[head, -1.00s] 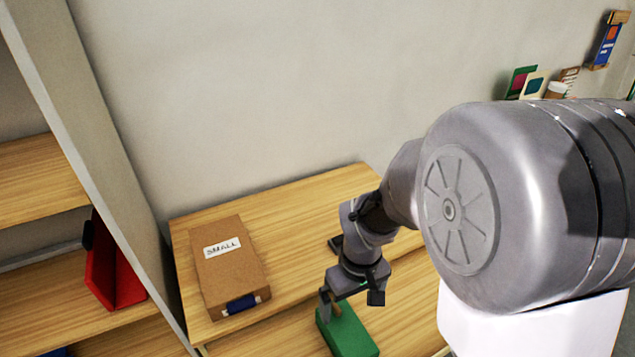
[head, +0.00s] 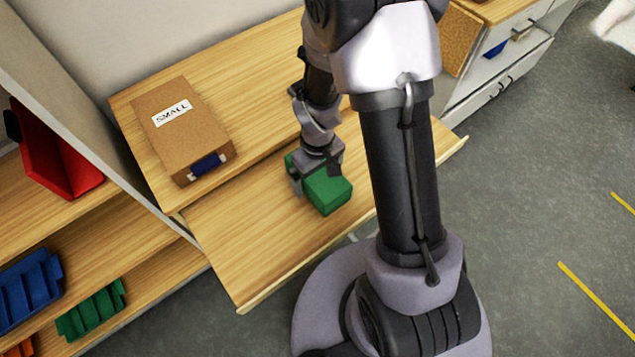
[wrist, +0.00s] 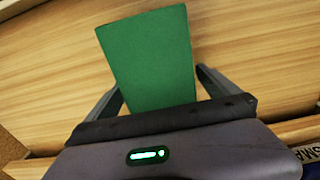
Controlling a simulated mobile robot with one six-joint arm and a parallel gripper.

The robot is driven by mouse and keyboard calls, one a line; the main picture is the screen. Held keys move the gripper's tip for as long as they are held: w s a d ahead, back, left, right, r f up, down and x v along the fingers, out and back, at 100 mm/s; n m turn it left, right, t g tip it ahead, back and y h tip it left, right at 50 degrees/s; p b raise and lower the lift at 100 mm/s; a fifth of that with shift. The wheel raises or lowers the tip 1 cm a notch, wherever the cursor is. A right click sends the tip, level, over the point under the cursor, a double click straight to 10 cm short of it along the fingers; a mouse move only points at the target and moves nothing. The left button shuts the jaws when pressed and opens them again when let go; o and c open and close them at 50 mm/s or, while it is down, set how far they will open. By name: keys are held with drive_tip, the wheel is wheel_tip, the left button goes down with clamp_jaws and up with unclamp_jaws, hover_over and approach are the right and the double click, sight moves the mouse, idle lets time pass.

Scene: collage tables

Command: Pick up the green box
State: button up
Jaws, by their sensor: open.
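The green box (head: 328,190) lies on the lower wooden surface in front of the raised tabletop. My gripper (head: 310,180) is at the box, over its far left end in the head view. In the wrist view the green box (wrist: 150,58) sits between the two open fingers of my gripper (wrist: 160,88). One finger is on each side of it, and a gap shows at the right finger. Whether the left finger touches it I cannot tell. The near end of the box is hidden behind the gripper body.
A brown box labelled SMALL (head: 182,130) with a blue clasp lies on the raised tabletop (head: 255,75). Shelves at the left hold a red bin (head: 55,165), a blue bin (head: 28,290) and a green bin (head: 92,310). The lower surface (head: 240,240) is clear left of the green box.

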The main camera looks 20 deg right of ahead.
drive_tip(key=shift+w+f, duration=0.1)
drive_tip(key=shift+f, duration=0.05)
drive_tip(key=c, duration=1.5)
